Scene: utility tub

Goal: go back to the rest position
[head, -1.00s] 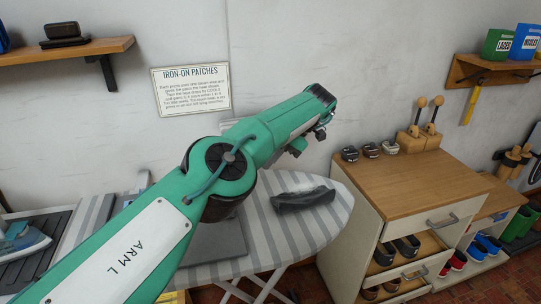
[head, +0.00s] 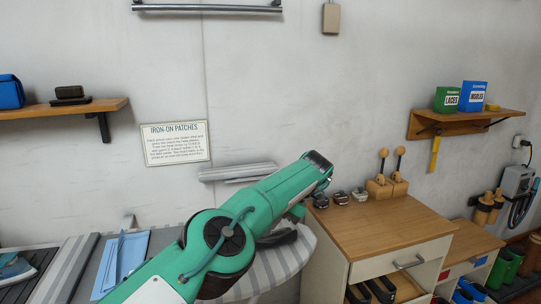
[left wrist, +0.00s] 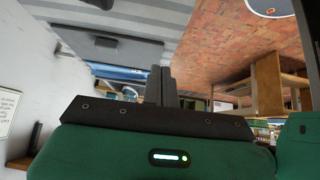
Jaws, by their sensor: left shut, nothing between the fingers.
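My left arm comes in from the lower left of the head view and reaches over the ironing board (head: 292,258), with its far end near the cabinet's left side. I cannot make out its fingertips there. In the left wrist view my left gripper (left wrist: 161,86) has its two dark fingers together, with nothing between them. They stick out over a blurred background, apart from any surface I can tell. My right gripper is in neither view.
A folded blue cloth (head: 122,262) and an iron (head: 14,268) are at lower left. Wall shelves (head: 62,112) hang left and right (head: 470,122). A dark object (head: 277,239) lies partly behind my arm.

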